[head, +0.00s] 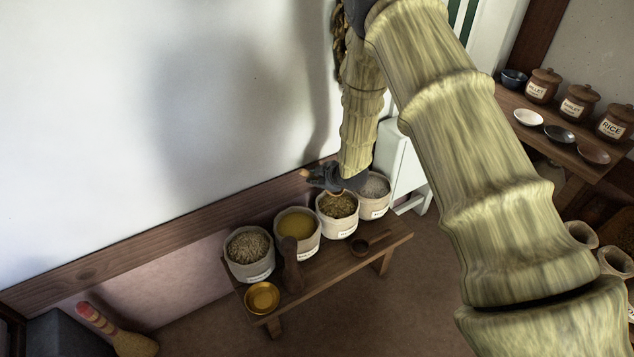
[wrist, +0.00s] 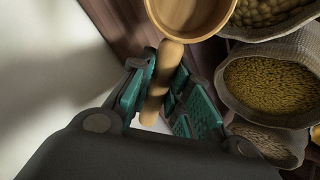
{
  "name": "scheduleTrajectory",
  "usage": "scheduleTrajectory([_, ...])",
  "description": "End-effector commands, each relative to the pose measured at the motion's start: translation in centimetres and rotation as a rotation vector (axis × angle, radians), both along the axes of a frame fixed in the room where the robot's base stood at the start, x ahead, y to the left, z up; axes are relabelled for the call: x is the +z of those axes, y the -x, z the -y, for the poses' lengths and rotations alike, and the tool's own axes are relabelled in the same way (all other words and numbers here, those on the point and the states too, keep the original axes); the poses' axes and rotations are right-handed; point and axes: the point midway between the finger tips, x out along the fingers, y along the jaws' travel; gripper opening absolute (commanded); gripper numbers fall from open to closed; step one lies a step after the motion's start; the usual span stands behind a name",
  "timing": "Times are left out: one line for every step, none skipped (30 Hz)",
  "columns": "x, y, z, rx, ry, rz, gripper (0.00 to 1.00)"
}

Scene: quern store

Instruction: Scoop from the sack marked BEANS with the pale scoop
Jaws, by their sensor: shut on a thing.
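My gripper (head: 324,178) is shut on the handle of the pale scoop (wrist: 188,14). In the wrist view its teal pads (wrist: 160,88) close around the tan handle, and the bowl points to the top edge, looking empty where visible. The scoop is up by the wall, above the back of the sacks. Beside the bowl is a sack of large round greenish-brown beans (wrist: 268,12), apparently the third sack from the left (head: 338,228) in the head view. Its label is too small to read. The bowl is mostly hidden in the head view.
The wall (head: 180,120) is close behind.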

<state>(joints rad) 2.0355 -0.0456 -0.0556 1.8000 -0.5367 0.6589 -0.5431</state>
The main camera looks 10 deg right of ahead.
Motion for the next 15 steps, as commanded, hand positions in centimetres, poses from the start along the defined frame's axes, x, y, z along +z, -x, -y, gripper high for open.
scheduleTrajectory([-0.27,0.04,0.01,-0.001,-0.005,0.013,0.00])
scheduleTrajectory([-0.27,0.05,0.04,-0.001,-0.008,0.019,0.00])
scheduleTrajectory([-0.25,0.06,0.05,-0.002,-0.011,0.029,0.00])
scheduleTrajectory([-0.21,0.05,0.06,-0.002,-0.015,0.037,0.00])
scheduleTrajectory([-0.21,0.05,0.07,-0.003,-0.018,0.044,0.00])
scheduleTrajectory([-0.21,0.04,0.06,-0.002,-0.022,0.054,0.00])
scheduleTrajectory([-0.20,0.03,0.05,-0.001,-0.025,0.062,0.00])
scheduleTrajectory([-0.21,0.04,0.05,-0.001,-0.028,0.069,0.00])
scheduleTrajectory([-0.22,0.06,0.05,-0.001,-0.032,0.078,0.00])
scheduleTrajectory([-0.22,0.07,0.05,-0.001,-0.036,0.086,0.00])
scheduleTrajectory([-0.22,0.09,0.06,-0.001,-0.038,0.093,0.00])
scheduleTrajectory([-0.24,0.11,0.07,-0.001,-0.043,0.102,0.00])
scheduleTrajectory([-0.22,0.11,0.07,-0.002,-0.046,0.110,0.00])
scheduleTrajectory([-0.21,0.11,0.08,-0.002,-0.048,0.117,0.00])
scheduleTrajectory([-0.20,0.11,0.10,-0.002,-0.052,0.127,0.00])
